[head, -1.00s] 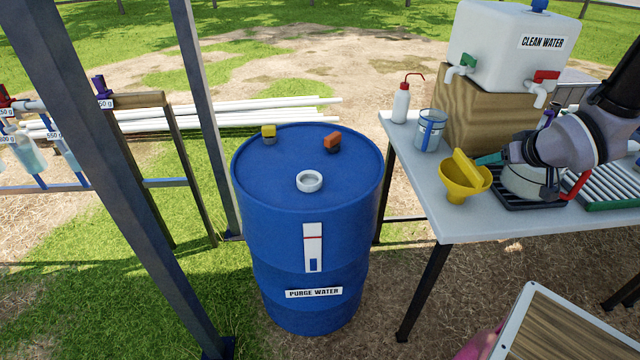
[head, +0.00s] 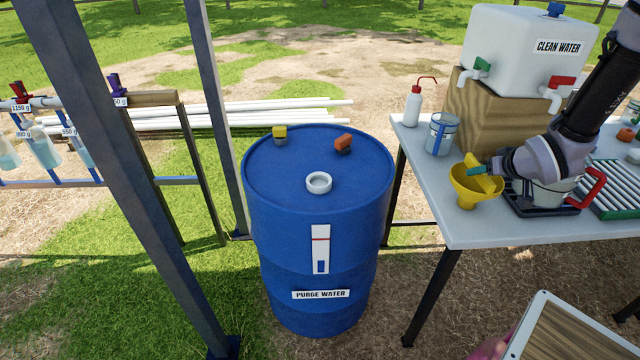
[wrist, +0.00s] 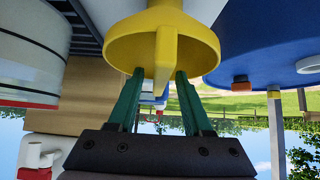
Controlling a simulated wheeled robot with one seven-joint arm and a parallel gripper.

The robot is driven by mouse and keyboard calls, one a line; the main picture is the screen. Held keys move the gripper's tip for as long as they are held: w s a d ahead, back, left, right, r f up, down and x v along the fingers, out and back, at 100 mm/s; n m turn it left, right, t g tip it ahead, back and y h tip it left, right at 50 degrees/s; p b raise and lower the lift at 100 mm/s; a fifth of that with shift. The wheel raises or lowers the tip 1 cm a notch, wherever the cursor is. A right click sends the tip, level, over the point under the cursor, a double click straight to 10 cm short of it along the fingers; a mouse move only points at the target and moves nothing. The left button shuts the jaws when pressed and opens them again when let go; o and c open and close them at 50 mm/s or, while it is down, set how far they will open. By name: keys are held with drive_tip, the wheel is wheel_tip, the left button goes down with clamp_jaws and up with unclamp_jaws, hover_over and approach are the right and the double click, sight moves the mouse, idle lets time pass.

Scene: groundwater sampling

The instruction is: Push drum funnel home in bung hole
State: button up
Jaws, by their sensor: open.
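The yellow funnel (head: 468,190) stands at the left edge of the white table, mouth up, with an upright tab on its rim. My gripper (head: 480,171) is at this tab. In the wrist view my gripper (wrist: 158,74) has its two green fingers apart, one on each side of the tab of the funnel (wrist: 200,40), with gaps showing. The blue purge water drum (head: 275,225) stands left of the table. Its bung hole, a white ring (head: 319,182) on the lid, is empty. The funnel's spout tip is hidden in the wrist view.
The drum lid carries a yellow block (head: 280,134) and an orange block (head: 343,143). A wash bottle (head: 412,107), a clear cup (head: 441,135) and the clean water tank (head: 520,50) on a wooden block crowd the table. A grey post (head: 215,110) rises beside the drum.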

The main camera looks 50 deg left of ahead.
clamp_jaws()
drive_tip(key=shift+r, duration=3.55)
